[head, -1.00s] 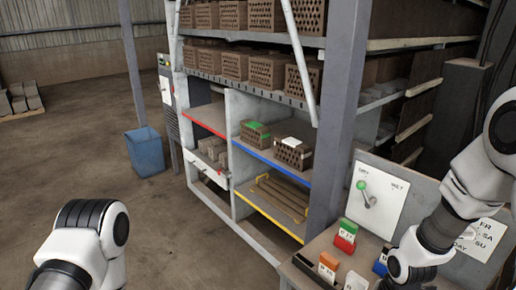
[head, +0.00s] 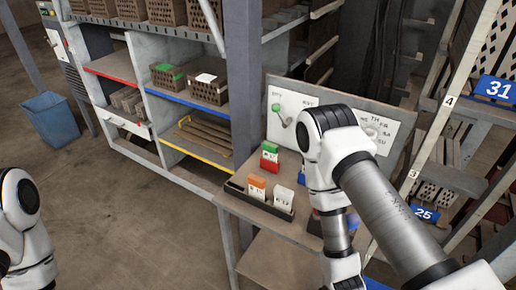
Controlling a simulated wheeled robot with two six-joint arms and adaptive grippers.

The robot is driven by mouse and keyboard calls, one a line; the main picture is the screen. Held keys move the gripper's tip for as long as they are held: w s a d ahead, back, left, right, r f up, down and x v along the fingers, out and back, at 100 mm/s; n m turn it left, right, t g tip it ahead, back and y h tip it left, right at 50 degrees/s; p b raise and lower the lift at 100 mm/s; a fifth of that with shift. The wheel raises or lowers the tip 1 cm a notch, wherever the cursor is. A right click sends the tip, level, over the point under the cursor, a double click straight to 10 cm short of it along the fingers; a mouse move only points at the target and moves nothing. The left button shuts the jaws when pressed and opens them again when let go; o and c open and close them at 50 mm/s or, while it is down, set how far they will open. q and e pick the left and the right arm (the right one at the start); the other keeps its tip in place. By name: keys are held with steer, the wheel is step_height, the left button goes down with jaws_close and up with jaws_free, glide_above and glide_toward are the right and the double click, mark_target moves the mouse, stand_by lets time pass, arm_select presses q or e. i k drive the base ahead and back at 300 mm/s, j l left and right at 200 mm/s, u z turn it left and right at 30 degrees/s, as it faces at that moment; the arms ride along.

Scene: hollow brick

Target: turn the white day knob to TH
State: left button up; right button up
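The white day plate (head: 388,127) stands on the grey panel behind the bench, at the right of the head view. TH shows near its top, with other small day letters to the right. My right arm covers its left part.
A second white plate with a green-tipped lever (head: 281,117) stands left of the day plate. Red-green (head: 269,157), orange (head: 257,187) and white (head: 283,199) card blocks are on the bench (head: 250,213). A brick shelf stands left; a numbered rack (head: 456,150) stands right.

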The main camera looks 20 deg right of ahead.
mark_target(372, 133)
steer(key=z, duration=1.4)
